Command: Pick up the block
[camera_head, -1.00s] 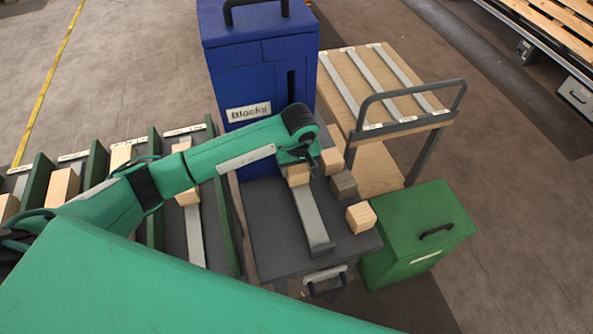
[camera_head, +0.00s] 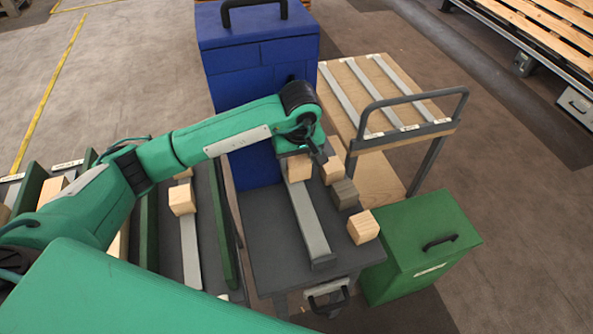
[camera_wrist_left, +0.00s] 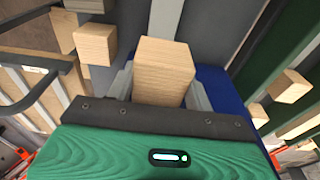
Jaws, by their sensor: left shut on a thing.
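My left gripper (camera_head: 301,158) is shut on a light wooden block (camera_head: 299,169) above the back part of the grey rail on the dark table. In the left wrist view the same block (camera_wrist_left: 163,68) sits between the two grey fingers, its near end hidden by the gripper body. Beside it on the table are a second light block (camera_head: 332,171), a grey-brown block (camera_head: 345,194) and another light block (camera_head: 362,227). My right gripper is not in view.
A blue cabinet (camera_head: 262,65) stands behind the table (camera_head: 262,235). A green box (camera_head: 420,255) and a cart with a grey handle (camera_head: 405,130) stand at the right. Rails with more blocks, including one light block (camera_head: 182,200), lie at the left.

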